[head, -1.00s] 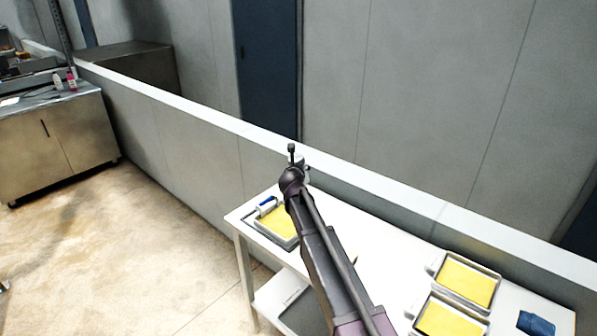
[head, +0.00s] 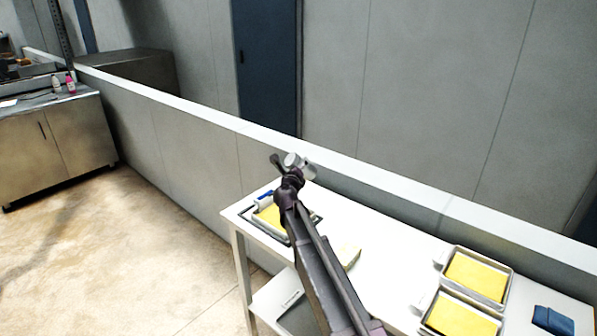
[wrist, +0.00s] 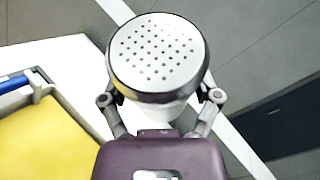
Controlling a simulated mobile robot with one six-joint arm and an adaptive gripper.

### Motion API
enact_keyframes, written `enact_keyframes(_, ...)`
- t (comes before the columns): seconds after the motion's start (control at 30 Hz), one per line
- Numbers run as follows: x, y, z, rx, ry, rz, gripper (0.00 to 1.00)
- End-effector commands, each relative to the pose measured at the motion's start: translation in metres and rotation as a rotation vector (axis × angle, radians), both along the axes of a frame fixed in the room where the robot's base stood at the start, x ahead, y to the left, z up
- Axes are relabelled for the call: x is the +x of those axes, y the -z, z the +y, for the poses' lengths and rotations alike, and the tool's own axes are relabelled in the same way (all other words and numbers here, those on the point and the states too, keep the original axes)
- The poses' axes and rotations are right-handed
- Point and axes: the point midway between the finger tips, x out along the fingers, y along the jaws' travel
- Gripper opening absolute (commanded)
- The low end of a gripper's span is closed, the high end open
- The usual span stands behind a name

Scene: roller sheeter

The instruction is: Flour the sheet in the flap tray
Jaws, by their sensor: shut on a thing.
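My gripper (wrist: 160,100) is shut on a white shaker (wrist: 157,55), its perforated lid facing the wrist camera. In the head view the shaker (head: 297,162) is held tilted above the back left of the white table. Below and left of it lies a tray with a yellow sheet (head: 272,219) and a blue-ended piece (head: 265,199) at its far side. That sheet also shows in the wrist view (wrist: 45,140). My arm hides part of this tray. I see no flour on the visible part of the sheet. I cannot tell which tray has the flap.
Two more trays with yellow sheets (head: 476,277) (head: 458,321) stand at the table's right. A pale block (head: 349,255) lies beside my arm. A low wall (head: 390,193) runs behind the table (head: 400,262).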

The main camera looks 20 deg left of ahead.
Motion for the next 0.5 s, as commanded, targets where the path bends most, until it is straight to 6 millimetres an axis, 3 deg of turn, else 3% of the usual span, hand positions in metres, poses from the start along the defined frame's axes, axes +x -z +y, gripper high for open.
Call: enact_keyframes(0.5, -0.004, 0.020, 0.005, -0.261, 0.001, -0.201, 0.22)
